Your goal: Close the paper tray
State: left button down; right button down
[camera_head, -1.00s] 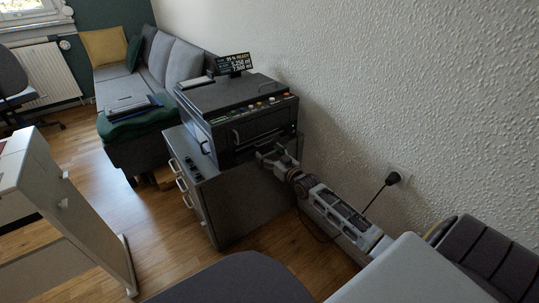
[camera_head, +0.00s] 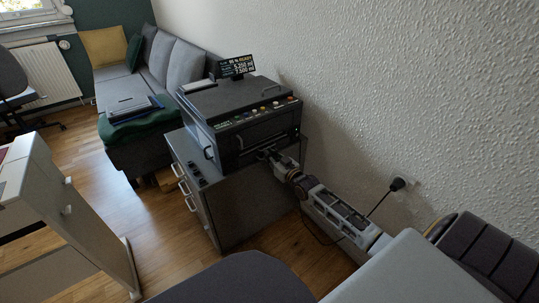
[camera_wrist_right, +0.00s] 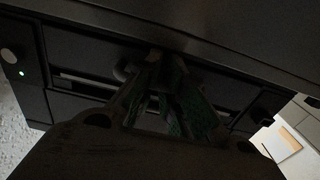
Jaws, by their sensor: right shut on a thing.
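A dark grey printer (camera_head: 236,103) stands on a cabinet against the wall. Its paper tray (camera_wrist_right: 85,60) is a dark panel low on the front, partly hidden by my right gripper. My right gripper (camera_head: 266,153) reaches in from the lower right and touches the tray front. In the wrist view my right gripper (camera_wrist_right: 160,65) has its fingers close together, shut on a small curved handle (camera_wrist_right: 122,72) of the tray. How far the tray sticks out is hard to tell in the dark. My left gripper is out of view.
The grey cabinet (camera_head: 245,205) with drawer handles is under the printer. A small display (camera_head: 236,66) stands behind it. A textured wall (camera_head: 400,90) runs close on the right, with a plugged-in socket (camera_head: 402,183). A sofa (camera_head: 170,70) is at the back left.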

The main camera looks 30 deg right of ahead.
jog(key=c, duration=0.9)
grip_release()
jog(key=shift+r, duration=0.25)
jog(key=shift+c, duration=0.2)
jog(key=o, duration=0.6)
jog(key=shift+w+a, duration=0.1)
jog(key=shift+w, duration=0.1)
jog(key=shift+o, duration=0.8)
jog(key=shift+f, duration=0.1)
jog(key=shift+s, duration=0.15)
jog(key=shift+s, duration=0.15)
jog(key=shift+o, duration=0.5)
jog(key=s+d, duration=0.1)
jog(key=s, duration=1)
jog(key=shift+s+f, duration=0.15)
jog(key=shift+s, duration=0.1)
